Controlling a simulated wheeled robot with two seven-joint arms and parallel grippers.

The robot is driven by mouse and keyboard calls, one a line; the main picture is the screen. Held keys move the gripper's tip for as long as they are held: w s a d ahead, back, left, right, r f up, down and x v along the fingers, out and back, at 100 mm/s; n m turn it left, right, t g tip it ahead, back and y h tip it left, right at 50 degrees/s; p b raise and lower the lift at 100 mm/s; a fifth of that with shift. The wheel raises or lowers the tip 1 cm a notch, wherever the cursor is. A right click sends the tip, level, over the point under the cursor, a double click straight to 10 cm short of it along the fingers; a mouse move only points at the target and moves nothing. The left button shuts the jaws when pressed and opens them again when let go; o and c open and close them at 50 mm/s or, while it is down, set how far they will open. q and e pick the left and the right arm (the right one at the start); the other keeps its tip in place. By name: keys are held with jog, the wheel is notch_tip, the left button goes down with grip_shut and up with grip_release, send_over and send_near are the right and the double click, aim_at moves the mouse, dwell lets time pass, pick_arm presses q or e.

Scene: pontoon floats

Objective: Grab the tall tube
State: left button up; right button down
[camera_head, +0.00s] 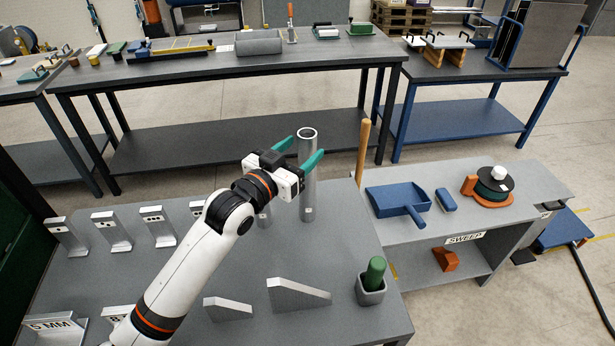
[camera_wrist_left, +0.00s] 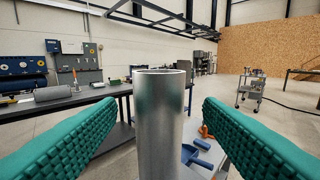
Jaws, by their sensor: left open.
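The tall tube (camera_head: 308,185) is a shiny grey metal cylinder standing upright near the far edge of the grey table. Its open top shows. My left gripper (camera_head: 304,150) has two green fingers, which are open on either side of the tube near its upper part. In the left wrist view the tube (camera_wrist_left: 160,125) stands between the two fingers (camera_wrist_left: 157,135), with visible space on both sides. Its lower end is out of that view. My right gripper is not in view.
Several angled metal brackets (camera_head: 157,226) stand at the table's left. Two wedge-shaped plates (camera_head: 298,296) and a grey holder with a green-handled item (camera_head: 372,284) are nearer. A side bench holds a blue dustpan (camera_head: 397,199). Open table surface (camera_head: 262,262) lies nearer than the tube.

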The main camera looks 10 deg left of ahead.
pick_arm(q)
jog(key=shift+w+d+r+p, duration=0.15)
jog(key=shift+w+p, duration=0.15)
jog(key=shift+w, duration=0.15)
jog(key=p+x, duration=0.1)
jog(key=x, duration=0.2)
jog(key=shift+w+d, duration=0.1)
jog(key=shift+w, duration=0.15)
jog(key=shift+w+d+f, duration=0.15)
jog(key=shift+w+f, duration=0.1)
jog(key=shift+f, duration=0.05)
jog(key=shift+s, duration=0.1)
jog(key=c, duration=0.4)
grip_shut()
